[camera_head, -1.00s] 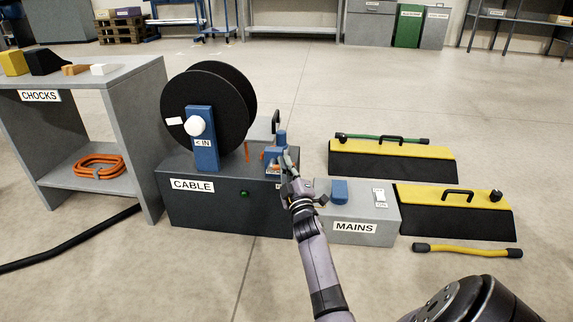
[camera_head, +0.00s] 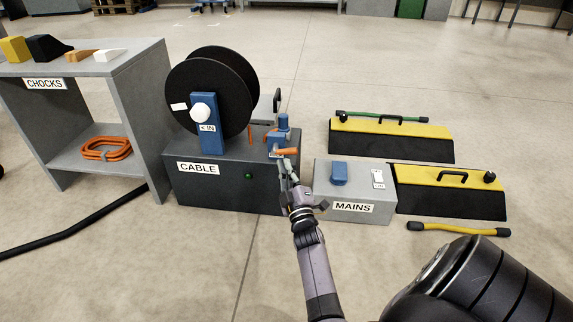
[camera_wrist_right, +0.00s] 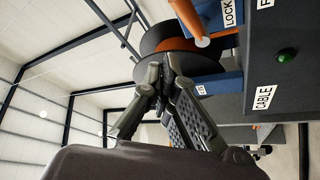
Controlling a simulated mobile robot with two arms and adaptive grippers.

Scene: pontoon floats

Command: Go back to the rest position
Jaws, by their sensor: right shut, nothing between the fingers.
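My right gripper (camera_head: 286,172) is shut and empty, in front of the right end of the dark CABLE box (camera_head: 225,190). Just above its tips is the blue clamp (camera_head: 281,140) with an orange handle (camera_head: 288,152) pointing right. In the right wrist view the closed fingers (camera_wrist_right: 162,65) show against the dark reel, with the orange handle (camera_wrist_right: 188,18) just above and apart from them. The black cable reel (camera_head: 212,92) stands upright on the box in its blue stand. My left gripper is out of view.
The grey MAINS box (camera_head: 345,192) stands right of my gripper. Yellow-and-black ramps (camera_head: 390,140) and a yellow cable (camera_head: 458,230) lie further right. The CHOCKS shelf (camera_head: 150,120) with an orange coil (camera_head: 105,148) is at left. A black cable (camera_head: 75,222) crosses the floor.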

